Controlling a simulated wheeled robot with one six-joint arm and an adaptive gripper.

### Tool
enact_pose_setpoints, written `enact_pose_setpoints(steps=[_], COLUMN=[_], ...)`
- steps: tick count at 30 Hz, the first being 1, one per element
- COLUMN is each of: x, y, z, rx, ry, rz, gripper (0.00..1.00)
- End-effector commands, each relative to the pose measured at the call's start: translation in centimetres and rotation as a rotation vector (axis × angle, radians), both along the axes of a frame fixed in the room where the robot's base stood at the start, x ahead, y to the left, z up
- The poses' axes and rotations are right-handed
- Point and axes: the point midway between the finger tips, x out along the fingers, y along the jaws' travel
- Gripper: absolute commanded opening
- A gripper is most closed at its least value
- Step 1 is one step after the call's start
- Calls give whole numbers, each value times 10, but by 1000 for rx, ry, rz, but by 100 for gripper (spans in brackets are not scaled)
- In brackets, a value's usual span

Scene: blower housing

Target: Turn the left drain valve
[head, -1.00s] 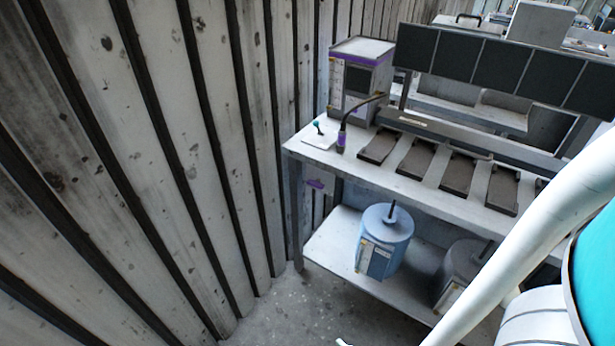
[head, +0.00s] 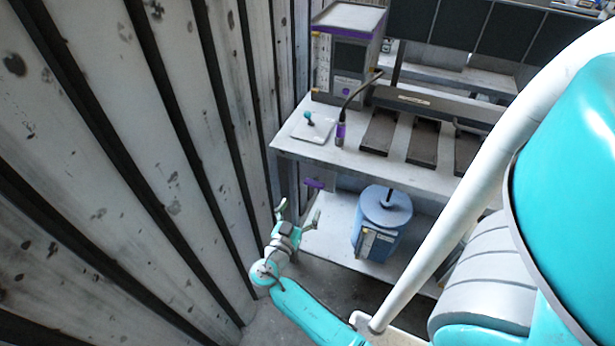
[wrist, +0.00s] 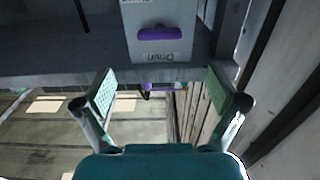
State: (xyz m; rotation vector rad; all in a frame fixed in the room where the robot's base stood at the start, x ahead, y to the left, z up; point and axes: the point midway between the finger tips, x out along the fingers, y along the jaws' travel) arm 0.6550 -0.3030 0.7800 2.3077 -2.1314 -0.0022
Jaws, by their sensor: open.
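The drain valve is a purple bar handle (wrist: 159,33) on a light grey panel (wrist: 180,12) in the wrist view, lying level there, with the word "Drain" upside down below it. In the head view the purple handle (head: 314,184) shows below the bench top's left end. My gripper (head: 298,212) is open and empty, just below and in front of the handle in the head view. In the wrist view its two fingers (wrist: 160,88) are spread wide, one either side of the handle's line. The handle is beyond the fingertips and not between them. Only one drain handle shows.
A ribbed wall (head: 150,150) runs close along my arm's left side. The bench top (head: 400,172) juts out above the handle. A blue drum (head: 375,235) stands on the lower shelf (head: 330,232) to the right. A grey and purple cabinet (head: 345,60) stands on the bench.

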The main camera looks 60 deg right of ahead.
Motion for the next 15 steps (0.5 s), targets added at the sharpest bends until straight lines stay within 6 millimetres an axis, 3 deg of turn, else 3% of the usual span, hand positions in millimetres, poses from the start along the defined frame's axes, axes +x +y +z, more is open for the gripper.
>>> enact_pose_setpoints(steps=[5, 15], x=[1, 5], y=[-14, -68], z=[1, 1], rx=[-3, -1], ry=[-3, -2], rz=[-7, -6], gripper=[96, 96])
